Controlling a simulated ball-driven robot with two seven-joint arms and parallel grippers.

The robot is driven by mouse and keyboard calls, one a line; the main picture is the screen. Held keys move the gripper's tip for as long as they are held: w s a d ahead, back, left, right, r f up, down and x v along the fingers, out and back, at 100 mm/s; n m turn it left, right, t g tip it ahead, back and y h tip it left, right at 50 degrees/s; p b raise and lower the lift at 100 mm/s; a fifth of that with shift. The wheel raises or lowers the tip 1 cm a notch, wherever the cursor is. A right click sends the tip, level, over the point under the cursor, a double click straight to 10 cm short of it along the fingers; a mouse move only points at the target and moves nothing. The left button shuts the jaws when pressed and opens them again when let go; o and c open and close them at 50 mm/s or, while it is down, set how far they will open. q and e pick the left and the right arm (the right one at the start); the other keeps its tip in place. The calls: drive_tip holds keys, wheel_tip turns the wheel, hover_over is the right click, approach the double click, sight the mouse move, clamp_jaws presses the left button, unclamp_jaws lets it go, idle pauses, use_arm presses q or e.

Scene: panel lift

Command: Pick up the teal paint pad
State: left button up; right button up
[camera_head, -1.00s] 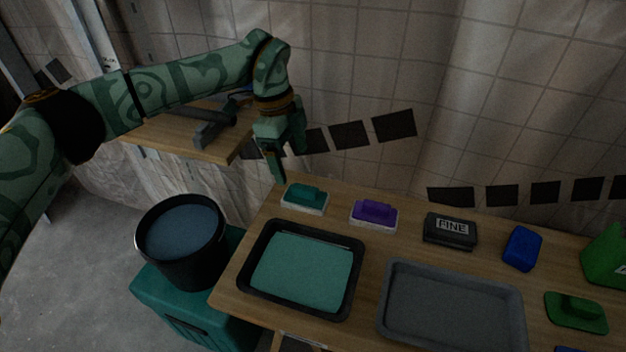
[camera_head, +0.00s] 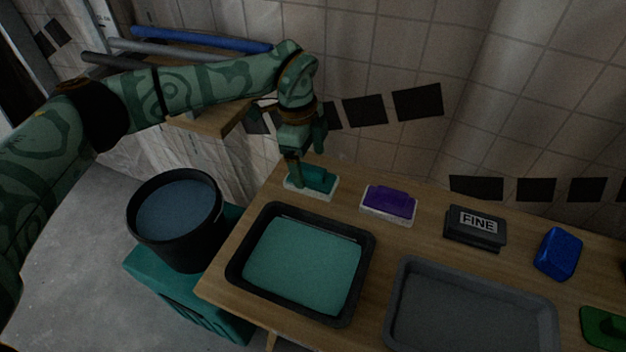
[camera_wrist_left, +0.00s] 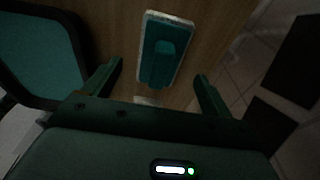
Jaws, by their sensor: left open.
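The teal paint pad (camera_head: 318,180) has a white base and a raised teal handle, and lies on the wooden table at its back left. My left gripper (camera_head: 308,178) points down at the pad and overlaps its left part in the head view. In the left wrist view, the pad (camera_wrist_left: 166,50) lies ahead of and between the two spread fingers of the left gripper (camera_wrist_left: 158,85). The jaws are open and empty. Whether a finger touches the pad cannot be told. My right gripper is not in view.
A black tray of teal paint (camera_head: 235,268) stands in front of the pad. A purple pad (camera_head: 389,203) is to its right, then a black FINE block (camera_head: 475,226) and a blue block (camera_head: 558,253). A grey tray (camera_head: 405,300) and a dark bucket (camera_head: 190,255) stand nearer.

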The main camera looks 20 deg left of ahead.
sight(311, 168)
use_arm(q)
drive_tip(key=f, duration=0.1)
drive_tip(key=f+b, duration=0.2)
drive_tip(key=f, duration=0.1)
drive_tip(key=shift+d, duration=0.35)
drive_tip(key=shift+w+d+f, duration=0.1)
drive_tip(key=shift+f, duration=0.3)
drive_tip(key=shift+r, duration=0.2)
drive_tip(key=c, duration=1.1)
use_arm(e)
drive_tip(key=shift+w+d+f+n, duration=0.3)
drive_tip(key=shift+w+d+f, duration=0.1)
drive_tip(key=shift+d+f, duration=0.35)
